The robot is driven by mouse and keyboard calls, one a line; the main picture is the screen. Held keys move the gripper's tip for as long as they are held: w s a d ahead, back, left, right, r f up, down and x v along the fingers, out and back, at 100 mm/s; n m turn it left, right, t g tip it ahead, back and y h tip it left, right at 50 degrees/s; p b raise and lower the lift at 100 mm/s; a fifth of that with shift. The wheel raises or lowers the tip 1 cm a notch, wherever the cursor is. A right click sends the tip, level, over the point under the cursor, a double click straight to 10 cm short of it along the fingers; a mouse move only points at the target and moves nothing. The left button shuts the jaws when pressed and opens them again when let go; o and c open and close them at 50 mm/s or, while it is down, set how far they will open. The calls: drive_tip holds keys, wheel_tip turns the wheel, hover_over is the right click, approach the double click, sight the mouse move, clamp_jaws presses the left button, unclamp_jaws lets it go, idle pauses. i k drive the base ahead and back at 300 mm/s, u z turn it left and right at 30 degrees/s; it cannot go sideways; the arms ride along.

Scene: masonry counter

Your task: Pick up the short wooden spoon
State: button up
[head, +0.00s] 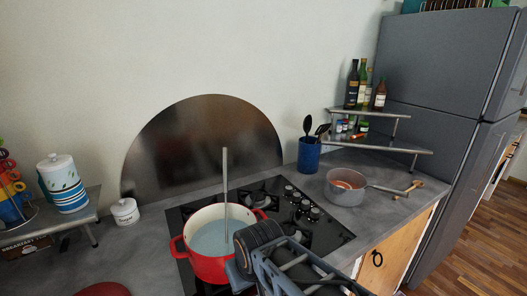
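A small light-brown wooden spoon (416,184) lies on the grey counter at the right, by the handle end of a grey saucepan (344,194). Its wider end points up and right. The saucepan handle (388,189) runs up to it; I cannot tell whether they touch. Part of my arm shows at the bottom middle, in front of the hob and red pot, well left of the spoon. I cannot make out my gripper's fingers in this view.
A red pot (208,266) with a long grey upright rod (225,185) stands on the black hob (325,237). A blue utensil holder (309,157) and a stepped shelf (378,143) with bottles stand behind the saucepan. A grey fridge (438,105) borders the counter on the right.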

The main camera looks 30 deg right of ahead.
sight(416, 183)
drive_tip(key=k, duration=0.5)
drive_tip(key=z, duration=1.4)
drive_tip(key=i, duration=0.2)
drive_tip(key=z, duration=0.6)
